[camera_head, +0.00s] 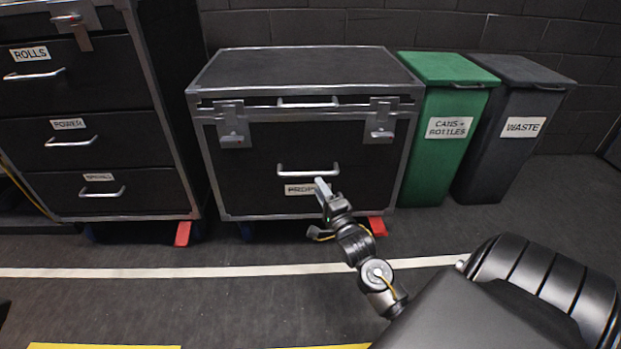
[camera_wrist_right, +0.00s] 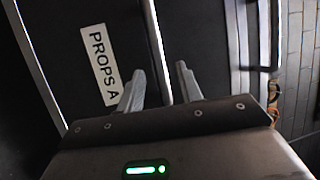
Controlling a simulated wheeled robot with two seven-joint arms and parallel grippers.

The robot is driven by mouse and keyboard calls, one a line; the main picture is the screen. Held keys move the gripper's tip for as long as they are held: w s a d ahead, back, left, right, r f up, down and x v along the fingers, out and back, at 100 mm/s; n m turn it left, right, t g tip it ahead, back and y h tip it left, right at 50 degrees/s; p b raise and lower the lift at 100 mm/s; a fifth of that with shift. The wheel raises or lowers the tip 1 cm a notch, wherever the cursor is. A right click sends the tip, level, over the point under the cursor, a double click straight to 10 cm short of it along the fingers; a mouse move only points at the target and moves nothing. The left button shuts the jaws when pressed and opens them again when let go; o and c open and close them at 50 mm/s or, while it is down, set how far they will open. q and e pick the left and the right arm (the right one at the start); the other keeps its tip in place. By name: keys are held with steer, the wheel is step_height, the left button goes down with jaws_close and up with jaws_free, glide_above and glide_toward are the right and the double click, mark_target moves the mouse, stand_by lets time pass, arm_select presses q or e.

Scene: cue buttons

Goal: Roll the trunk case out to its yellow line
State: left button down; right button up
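The trunk case (camera_head: 240,170) is black with silver edges and a closed lid. It stands on casters behind the white floor line, with two latches (camera_head: 231,125) (camera_head: 381,121) on its front. A silver front handle (camera_head: 308,170) sits above its label, which reads "PROPS A" in the right wrist view (camera_wrist_right: 99,64). My right gripper (camera_head: 323,187) is at the handle's right end and partly hides the label. In the wrist view its fingers (camera_wrist_right: 160,88) are apart, with the handle bar (camera_wrist_right: 154,40) between them. The yellow line (camera_head: 105,346) shows at the bottom edge. My left gripper is not in view.
A drawer cabinet (camera_head: 84,150) stands close on the left. A green bin (camera_head: 440,165) and a grey waste bin (camera_head: 497,165) stand on the right. Red pedals (camera_head: 183,233) (camera_head: 377,226) stick out at floor level. Floor between the white line (camera_head: 150,272) and yellow line looks clear.

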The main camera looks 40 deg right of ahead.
mark_target(310, 174)
steer(key=b+x, duration=0.2)
steer(key=x, duration=0.5)
jaws_close()
